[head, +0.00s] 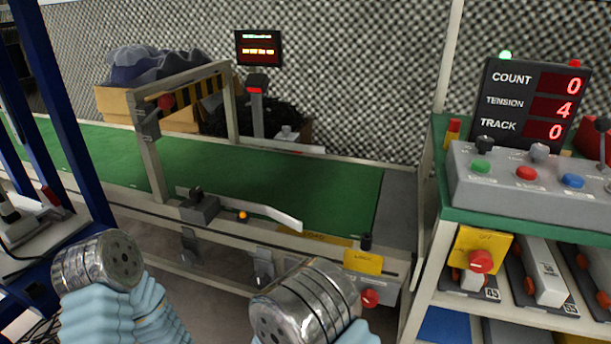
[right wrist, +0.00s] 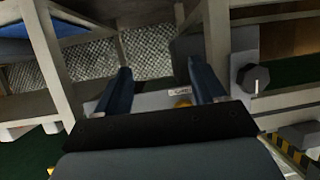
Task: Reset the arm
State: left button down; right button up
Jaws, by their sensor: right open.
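My right gripper (right wrist: 160,70) shows in the right wrist view with its two dark blue fingers spread apart. Nothing is held between them. A pale surface with a small yellow patch shows behind the fingers; I cannot tell how far away it is. In the head view, my right arm (head: 305,303) shows at the bottom centre as a metal joint with light blue covering. My left arm (head: 97,261) shows the same way at the lower left. Neither gripper shows in the head view, and my left gripper is in no view.
A green conveyor belt (head: 270,183) with a metal frame crosses ahead. A control box (head: 535,180) and a display (head: 530,103) stand on a shelf unit at the right. Blue posts (head: 62,110) rise at the left. A cardboard box (head: 115,105) stands behind the belt.

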jog(key=s+d+f+g+y, duration=0.4)
jog(key=d+f+g, duration=0.3)
jog(key=f, duration=0.4)
jog(key=s+d+f+g+y, duration=0.25)
jog(key=s+d+g, duration=0.25)
jog(key=s, duration=0.4)
notch_tip(320, 180, up, 16)
jog(key=n+p, duration=0.1)
jog(key=p, duration=1.4)
jog(key=shift+s+a+f+y, duration=0.15)
jog(key=shift+s+a+y, duration=0.1)
jog(key=shift+a+y, duration=0.2)
